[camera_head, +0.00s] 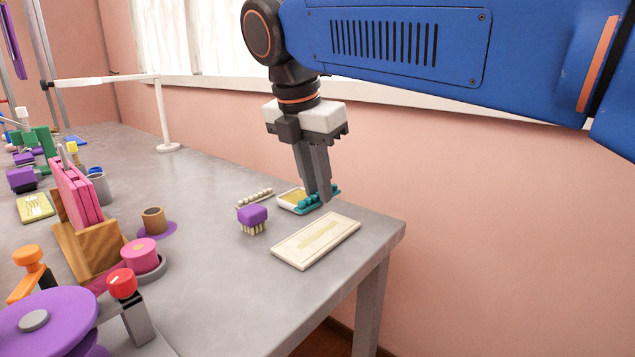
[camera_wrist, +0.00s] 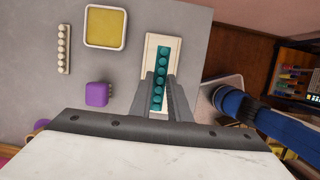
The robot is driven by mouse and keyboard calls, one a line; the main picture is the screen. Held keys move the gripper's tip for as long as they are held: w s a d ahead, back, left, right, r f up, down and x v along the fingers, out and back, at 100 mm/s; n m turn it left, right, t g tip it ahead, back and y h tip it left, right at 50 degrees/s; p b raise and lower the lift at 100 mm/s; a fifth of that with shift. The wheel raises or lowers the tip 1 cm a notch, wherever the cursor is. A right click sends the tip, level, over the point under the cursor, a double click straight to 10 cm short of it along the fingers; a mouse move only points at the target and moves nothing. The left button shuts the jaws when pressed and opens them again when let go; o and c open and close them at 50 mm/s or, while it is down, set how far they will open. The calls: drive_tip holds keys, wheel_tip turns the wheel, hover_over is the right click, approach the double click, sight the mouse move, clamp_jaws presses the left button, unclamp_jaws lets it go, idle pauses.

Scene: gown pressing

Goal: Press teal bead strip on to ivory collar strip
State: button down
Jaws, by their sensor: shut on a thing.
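The teal bead strip (camera_head: 308,202) is clamped between the fingers of my gripper (camera_head: 324,196). In the wrist view the teal bead strip (camera_wrist: 161,65) runs lengthwise out from between the fingers, its round beads facing the camera. The ivory collar strip (camera_head: 299,251) lies flat on the table near its right corner, with a darker beige band along its middle. In the wrist view the ivory collar strip (camera_wrist: 150,50) shows behind the teal strip, roughly parallel to it. In the head view the teal strip appears raised and apart from the ivory one.
A yellow pad in a white tray (camera_wrist: 89,27), a white bead strip (camera_head: 254,197) and a purple brush (camera_head: 252,215) are close by on the grey table (camera_head: 205,242). A wooden rack (camera_head: 90,255) with pink pieces and other tools crowd the left. The table edge is just right of the ivory strip.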

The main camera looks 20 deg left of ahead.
sight(320, 233)
drive_tip(key=shift+f, duration=0.1)
drive_tip(key=shift+f, duration=2.85)
drive_tip(key=shift+f, duration=0.65)
drive_tip(key=shift+r, duration=0.1)
drive_tip(key=c, duration=1.6)
unclamp_jaws()
drive_tip(key=shift+r, duration=0.15)
